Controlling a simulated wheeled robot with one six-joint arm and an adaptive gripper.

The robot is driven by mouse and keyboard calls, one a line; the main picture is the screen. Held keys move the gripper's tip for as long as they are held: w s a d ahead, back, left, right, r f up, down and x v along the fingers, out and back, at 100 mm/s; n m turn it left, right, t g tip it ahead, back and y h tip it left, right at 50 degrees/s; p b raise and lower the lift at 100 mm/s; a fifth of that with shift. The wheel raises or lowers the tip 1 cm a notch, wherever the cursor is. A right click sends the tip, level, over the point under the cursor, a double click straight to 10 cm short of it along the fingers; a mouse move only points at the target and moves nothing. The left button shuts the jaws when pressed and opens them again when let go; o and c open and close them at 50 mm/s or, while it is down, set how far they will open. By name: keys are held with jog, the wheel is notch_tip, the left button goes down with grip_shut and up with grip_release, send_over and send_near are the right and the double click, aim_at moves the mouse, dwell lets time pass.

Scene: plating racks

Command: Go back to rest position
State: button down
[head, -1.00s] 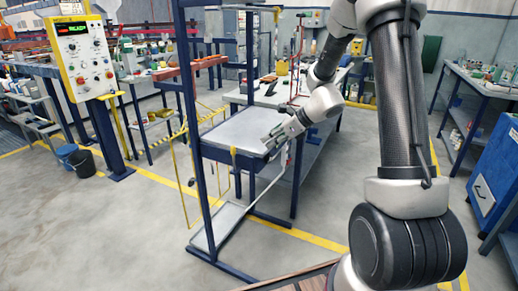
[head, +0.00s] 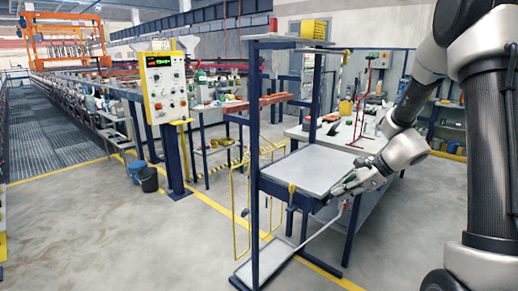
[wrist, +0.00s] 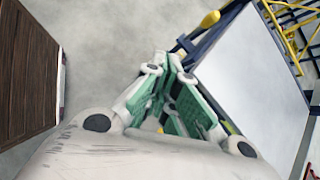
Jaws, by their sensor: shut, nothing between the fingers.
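My gripper (head: 338,190) is at the front right edge of the grey middle shelf (head: 305,167) of a blue rack, in the head view. It is shut and holds nothing. In the wrist view its green-padded fingers (wrist: 172,65) are together, beside the edge of the light grey shelf surface (wrist: 252,72). I cannot tell whether the fingers touch the shelf. My arm reaches in from the right side of the head view.
A yellow-framed control panel (head: 166,88) stands left of the rack, with a black bucket (head: 148,179) near its post. A workbench (head: 345,138) stands behind. Yellow wire frames (head: 240,207) hang at the rack's left. Open floor lies front left. A brown slatted surface (wrist: 28,75) is in the wrist view.

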jog(key=s+d+r+n+h, duration=0.2)
jog(key=s+r+n, duration=0.3)
jog(key=s, duration=0.4)
jog(key=s+d+r+n+h, duration=0.2)
jog(key=s+r+n+h, duration=0.1)
jog(key=s+r+n, duration=0.3)
jog(key=s+d+r+n+h, duration=0.2)
jog(key=s+r+n, duration=0.4)
jog(key=s+n, duration=0.3)
jog(key=s+d, duration=0.1)
jog(key=s, duration=0.3)
jog(key=shift+t+h, duration=0.3)
jog(key=shift+h, duration=0.1)
jog(key=shift+d, duration=0.1)
